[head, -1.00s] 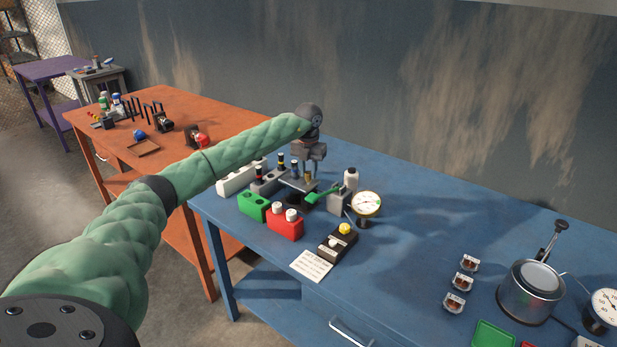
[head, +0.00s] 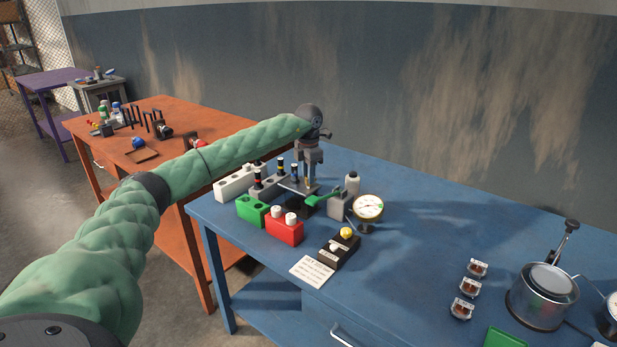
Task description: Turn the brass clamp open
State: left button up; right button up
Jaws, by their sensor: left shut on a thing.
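My left arm comes in from the left. Its gripper (head: 309,182) points straight down over the fixture on the blue table. The fingers are shut on the small brass clamp (head: 309,185), which is mostly hidden between them. The clamp sits at the edge of a grey plate (head: 291,184), beside a green lever (head: 322,197). How far the clamp is turned is too small to tell. My right gripper is not in view.
Close around the fixture stand a green block (head: 251,211), a red block (head: 285,230), a white block (head: 235,184), a grey block with a bottle (head: 341,205) and a dial gauge (head: 368,208). A black button box (head: 339,249) is in front.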

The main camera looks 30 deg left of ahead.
pick_arm(q)
jog(key=shift+m+b, duration=0.4)
jog(key=shift+m, duration=0.6)
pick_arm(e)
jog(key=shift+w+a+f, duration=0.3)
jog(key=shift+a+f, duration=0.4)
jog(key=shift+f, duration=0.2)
pick_arm(q)
jog(key=shift+r, duration=0.1)
jog(key=o, duration=1)
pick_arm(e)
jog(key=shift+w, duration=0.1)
pick_arm(q)
notch_tip(320, 180, up, 7)
jog(key=shift+f+b, duration=0.1)
jog(key=shift+b, duration=0.75)
jog(key=shift+r, duration=0.45)
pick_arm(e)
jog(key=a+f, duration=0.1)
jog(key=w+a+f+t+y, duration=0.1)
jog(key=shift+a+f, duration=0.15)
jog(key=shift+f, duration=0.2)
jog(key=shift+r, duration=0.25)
